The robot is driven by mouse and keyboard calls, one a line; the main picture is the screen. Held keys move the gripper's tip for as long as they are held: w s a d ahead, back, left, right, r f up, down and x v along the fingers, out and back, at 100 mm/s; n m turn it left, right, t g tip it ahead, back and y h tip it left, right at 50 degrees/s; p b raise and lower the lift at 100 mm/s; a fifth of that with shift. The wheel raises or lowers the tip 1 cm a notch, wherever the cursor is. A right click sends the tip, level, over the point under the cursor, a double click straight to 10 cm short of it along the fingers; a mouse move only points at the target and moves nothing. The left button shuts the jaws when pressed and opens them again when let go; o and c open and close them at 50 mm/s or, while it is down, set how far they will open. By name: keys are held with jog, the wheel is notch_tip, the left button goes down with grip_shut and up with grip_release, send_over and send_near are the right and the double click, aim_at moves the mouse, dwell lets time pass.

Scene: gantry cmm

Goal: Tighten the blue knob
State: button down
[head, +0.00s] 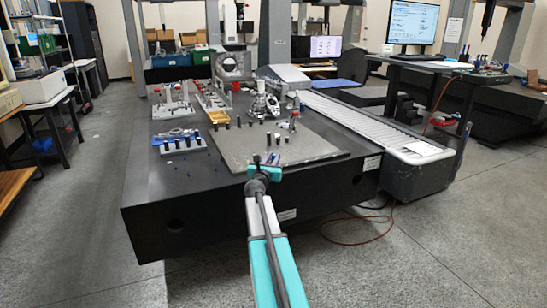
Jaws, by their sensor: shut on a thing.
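My arm reaches up from the bottom of the head view, and my gripper (265,162) is at the front edge of the grey plate on the dark table. A small blue-purple piece, which looks like the blue knob (273,158), shows at the fingertips. My gripper is shut on it. The fingers and wrist hide most of it, so its seat and how far it is turned cannot be told.
The grey plate (312,148) lies on the black granite table (150,215). Fixtures with dark-topped posts (180,142) stand to the left, and metal parts (262,103) stand behind. A white-ribbed rail (350,115) runs along the right side. The plate's right front is clear.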

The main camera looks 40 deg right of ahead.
jog(key=shift+w+a+m+g+h+p, duration=0.1)
jog(key=shift+w+m+g+h+p, duration=0.2)
jog(key=shift+m+g, duration=0.35)
jog(key=shift+w+m+g+h+p, duration=0.1)
jog(key=shift+m+g+h+p, duration=0.35)
jog(key=shift+g, duration=0.45)
jog(key=shift+w+a+m+g+h+p, duration=0.1)
jog(key=shift+w+m+g+h+p, duration=0.1)
jog(key=shift+m+g+p, duration=0.45)
jog(key=shift+g, duration=0.6)
jog(key=shift+m+g, duration=0.55)
jog(key=shift+g, duration=0.05)
jog(key=c, duration=1.6)
grip_release()
jog(key=shift+o, duration=0.2)
jog(key=shift+a, duration=0.1)
jog(key=s+a+p, duration=0.1)
jog(key=a, duration=1.2)
jog(key=shift+s+a, duration=0.25)
jog(key=shift+s, duration=0.15)
